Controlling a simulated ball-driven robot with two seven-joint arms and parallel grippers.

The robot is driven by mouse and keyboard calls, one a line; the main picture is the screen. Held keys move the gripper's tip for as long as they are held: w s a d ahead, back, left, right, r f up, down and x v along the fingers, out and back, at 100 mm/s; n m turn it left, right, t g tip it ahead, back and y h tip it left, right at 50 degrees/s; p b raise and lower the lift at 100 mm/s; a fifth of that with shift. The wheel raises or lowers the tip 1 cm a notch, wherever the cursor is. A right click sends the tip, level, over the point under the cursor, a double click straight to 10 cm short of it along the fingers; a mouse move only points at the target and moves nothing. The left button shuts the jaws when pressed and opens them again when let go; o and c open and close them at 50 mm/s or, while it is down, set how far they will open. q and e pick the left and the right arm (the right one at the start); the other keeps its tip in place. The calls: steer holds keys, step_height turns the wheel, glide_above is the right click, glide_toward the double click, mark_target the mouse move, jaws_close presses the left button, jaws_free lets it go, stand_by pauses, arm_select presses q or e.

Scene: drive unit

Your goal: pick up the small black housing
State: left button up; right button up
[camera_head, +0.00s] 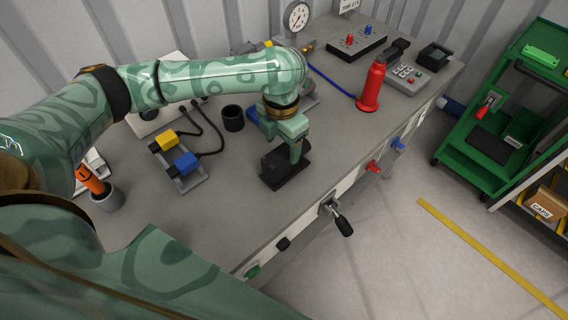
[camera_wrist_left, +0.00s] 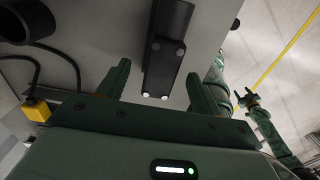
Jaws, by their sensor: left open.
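The small black housing (camera_head: 286,170) stands on the grey workbench near its front edge. My left gripper (camera_head: 283,145) is over it, fingers pointing down, and hides part of its top. In the left wrist view the housing (camera_wrist_left: 168,55) shows as a long black block with several pale round spots. It lies between the two spread green fingers, with a gap to each. The left gripper is open and empty. My right gripper (camera_wrist_left: 248,98) shows small at the right of the left wrist view, its fingers apart and empty, away from the housing.
A black cup (camera_head: 233,119) and blue and yellow connectors (camera_head: 186,163) are left of the housing. A red bottle-shaped tool (camera_head: 372,86) stands further back. A crank handle (camera_head: 341,220) juts from the bench front. The bench right of the housing is mostly clear.

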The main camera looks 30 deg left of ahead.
mark_target(283, 151)
arm_select(q)
step_height(283, 151, down, 5)
steer(key=b, duration=0.2)
steer(key=shift+d+f+b, duration=0.15)
steer(key=shift+f+b, duration=0.05)
steer(key=shift+b, duration=0.2)
steer(key=shift+r, duration=0.15)
arm_select(e)
steer(key=f, duration=0.1)
steer(key=s+a+f, duration=0.1)
steer(key=shift+f, duration=0.35)
arm_select(q)
steer(key=c, duration=1)
steer(key=shift+c, duration=1.3)
arm_select(e)
steer(key=shift+s+d, duration=0.1)
steer(key=shift+d, duration=0.2)
arm_select(q)
steer(key=shift+r, duration=0.1)
